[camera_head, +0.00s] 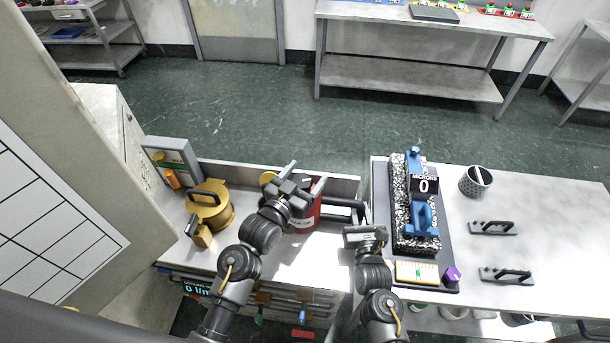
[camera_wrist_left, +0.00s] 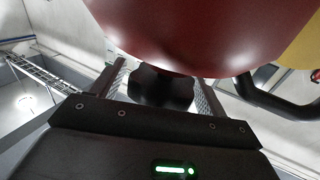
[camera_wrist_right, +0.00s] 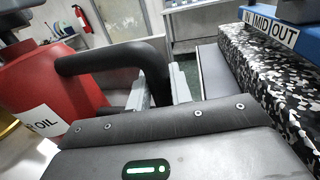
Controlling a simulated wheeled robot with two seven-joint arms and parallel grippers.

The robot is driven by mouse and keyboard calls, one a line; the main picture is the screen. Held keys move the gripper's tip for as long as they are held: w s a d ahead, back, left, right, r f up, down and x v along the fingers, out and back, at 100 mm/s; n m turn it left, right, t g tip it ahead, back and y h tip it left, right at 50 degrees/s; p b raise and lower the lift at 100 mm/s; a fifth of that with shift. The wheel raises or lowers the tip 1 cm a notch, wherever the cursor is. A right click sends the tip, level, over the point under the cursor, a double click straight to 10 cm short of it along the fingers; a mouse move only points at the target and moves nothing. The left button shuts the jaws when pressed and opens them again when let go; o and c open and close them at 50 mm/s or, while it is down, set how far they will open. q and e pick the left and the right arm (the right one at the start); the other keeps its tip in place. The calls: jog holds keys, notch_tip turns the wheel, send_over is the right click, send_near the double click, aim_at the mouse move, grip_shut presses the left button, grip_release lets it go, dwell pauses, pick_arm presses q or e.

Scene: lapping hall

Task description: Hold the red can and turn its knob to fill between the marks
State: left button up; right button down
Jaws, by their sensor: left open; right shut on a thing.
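The red can (camera_head: 304,218) stands on the left bench with a black handle (camera_head: 340,204) on its right side. Its label, ending in "OIL", shows in the right wrist view (camera_wrist_right: 40,123). My right gripper (camera_head: 360,222) is shut on the handle, which runs between its fingers in the right wrist view (camera_wrist_right: 148,62). My left gripper (camera_head: 304,178) is above the can with its fingers open. In the left wrist view a black knob (camera_wrist_left: 160,88) on the can sits between the open fingers. In the head view my left gripper hides the knob. The fill marks are not visible.
A brass container (camera_head: 210,207) stands left of the can, before a grey panel (camera_head: 170,155). A speckled block with blue parts (camera_head: 416,205) stands close right of my right gripper. A perforated cup (camera_head: 476,181) and two handled plates (camera_head: 492,228) lie farther right.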

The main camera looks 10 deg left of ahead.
pick_arm(q)
jog(key=shift+c, duration=0.3)
jog(key=c, duration=0.9)
jog(key=shift+s+d+m+g+h, duration=0.1)
jog(key=shift+m+g+h, duration=0.6)
jog(key=shift+h, duration=0.3)
jog(key=shift+d+m+g+h, duration=0.1)
jog(key=shift+m+g+h, duration=0.4)
jog(key=shift+m+h, duration=0.4)
jog(key=o, duration=1)
jog(key=shift+c, duration=0.2)
jog(key=v, duration=1.2)
jog(key=shift+f, duration=0.1)
